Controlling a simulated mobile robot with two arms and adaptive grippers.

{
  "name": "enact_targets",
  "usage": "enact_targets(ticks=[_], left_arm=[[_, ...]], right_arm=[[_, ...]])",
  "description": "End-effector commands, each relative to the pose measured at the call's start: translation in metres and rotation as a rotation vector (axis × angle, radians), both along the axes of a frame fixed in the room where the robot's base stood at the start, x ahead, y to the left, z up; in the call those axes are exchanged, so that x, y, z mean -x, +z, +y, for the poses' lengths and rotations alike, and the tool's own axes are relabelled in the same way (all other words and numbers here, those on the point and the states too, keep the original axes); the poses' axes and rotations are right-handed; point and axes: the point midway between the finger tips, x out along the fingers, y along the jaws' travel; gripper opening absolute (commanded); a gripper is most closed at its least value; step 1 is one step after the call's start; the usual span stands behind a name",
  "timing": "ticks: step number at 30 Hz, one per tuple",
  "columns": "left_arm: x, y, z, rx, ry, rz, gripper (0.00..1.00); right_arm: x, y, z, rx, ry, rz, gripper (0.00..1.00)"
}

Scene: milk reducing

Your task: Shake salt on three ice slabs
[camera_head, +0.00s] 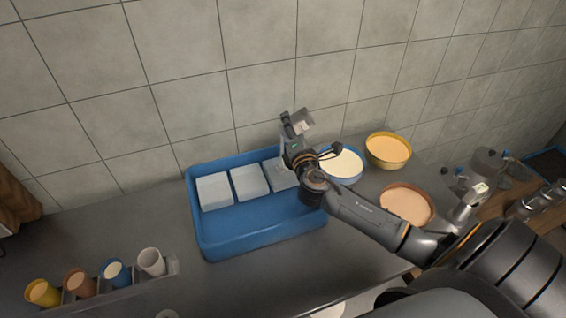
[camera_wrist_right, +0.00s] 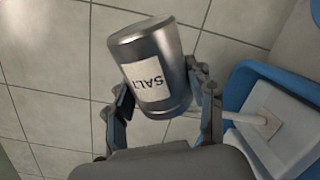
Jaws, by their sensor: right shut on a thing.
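A blue tray (camera_head: 262,238) holds three white ice slabs in a row: the left slab (camera_head: 214,191), the middle slab (camera_head: 249,182) and the right slab (camera_head: 280,178), partly hidden by my right arm. My right gripper (camera_head: 293,124) is above the tray's right end, shut on a metal salt shaker (camera_head: 303,121). In the right wrist view the shaker (camera_wrist_right: 155,75) is tilted, its SALT label upside down. A pale streak there reaches a slab (camera_wrist_right: 280,145), ending at a beige patch (camera_wrist_right: 268,121). My left gripper is not in view.
Right of the tray stand a blue-rimmed bowl (camera_head: 342,165), a yellow bowl (camera_head: 388,150) and a brown bowl (camera_head: 407,204). A rack with several cups, including a white cup (camera_head: 151,262), stands front left. A tiled wall (camera_head: 180,80) closes the back.

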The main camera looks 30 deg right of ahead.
Motion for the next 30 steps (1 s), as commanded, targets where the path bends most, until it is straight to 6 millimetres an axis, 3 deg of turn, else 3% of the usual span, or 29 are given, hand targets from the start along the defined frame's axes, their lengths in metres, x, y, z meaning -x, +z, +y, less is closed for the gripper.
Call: enact_targets(ticks=[2,12,23,30], left_arm=[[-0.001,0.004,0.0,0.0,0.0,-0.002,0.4],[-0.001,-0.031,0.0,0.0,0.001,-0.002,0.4],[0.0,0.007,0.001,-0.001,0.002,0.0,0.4],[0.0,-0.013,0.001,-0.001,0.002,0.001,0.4]], right_arm=[[0.0,0.004,0.0,-0.001,0.0,0.0,0.14],[0.0,-0.035,0.0,-0.001,-0.001,-0.001,0.14],[0.0,0.006,0.0,-0.002,0.0,-0.001,0.14],[0.0,-0.016,0.001,-0.001,0.0,0.001,0.14]])
